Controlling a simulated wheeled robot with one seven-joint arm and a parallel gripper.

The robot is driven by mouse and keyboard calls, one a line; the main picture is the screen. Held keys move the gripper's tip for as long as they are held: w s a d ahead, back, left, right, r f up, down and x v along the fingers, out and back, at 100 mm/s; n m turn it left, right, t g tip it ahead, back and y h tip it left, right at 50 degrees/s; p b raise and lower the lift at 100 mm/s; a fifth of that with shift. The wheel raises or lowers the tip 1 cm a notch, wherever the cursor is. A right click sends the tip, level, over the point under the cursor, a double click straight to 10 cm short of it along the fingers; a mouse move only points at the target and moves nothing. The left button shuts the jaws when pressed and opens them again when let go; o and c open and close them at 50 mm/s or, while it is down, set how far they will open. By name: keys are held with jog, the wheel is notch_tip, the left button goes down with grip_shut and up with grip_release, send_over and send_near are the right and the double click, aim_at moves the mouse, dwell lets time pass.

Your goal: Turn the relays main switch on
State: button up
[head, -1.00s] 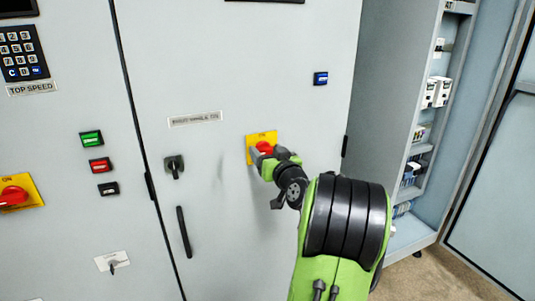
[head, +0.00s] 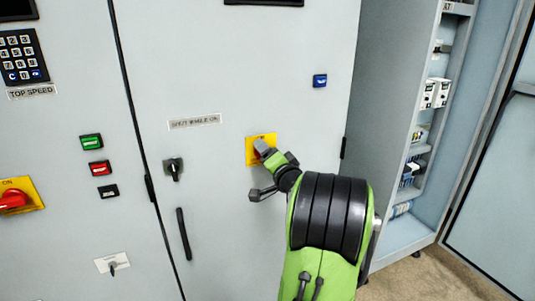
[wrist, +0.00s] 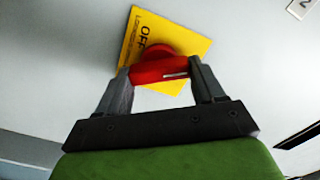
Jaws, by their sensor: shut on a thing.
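A red rotary switch handle (wrist: 160,68) sits on a yellow plate (wrist: 195,44) on the grey cabinet door. The word OFF shows on the plate in the wrist view.
A black door knob (head: 173,169) and a black pull handle (head: 184,234) are left of my gripper. Another red switch (head: 13,199) on a yellow plate is at the far left. An open cabinet (head: 418,170) with components stands right.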

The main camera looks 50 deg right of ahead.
jog(key=m+p, duration=0.2)
jog(key=m, duration=0.4)
jog(key=shift+f, duration=0.1)
jog(key=shift+m, duration=0.4)
jog(key=o, duration=1)
jog(key=shift+o, duration=0.2)
jog(key=b+v, duration=0.3)
jog(key=v, duration=1.2)
jog(key=shift+s+a, duration=0.15)
jog(key=shift+s, duration=0.2)
jog(key=shift+f, duration=0.1)
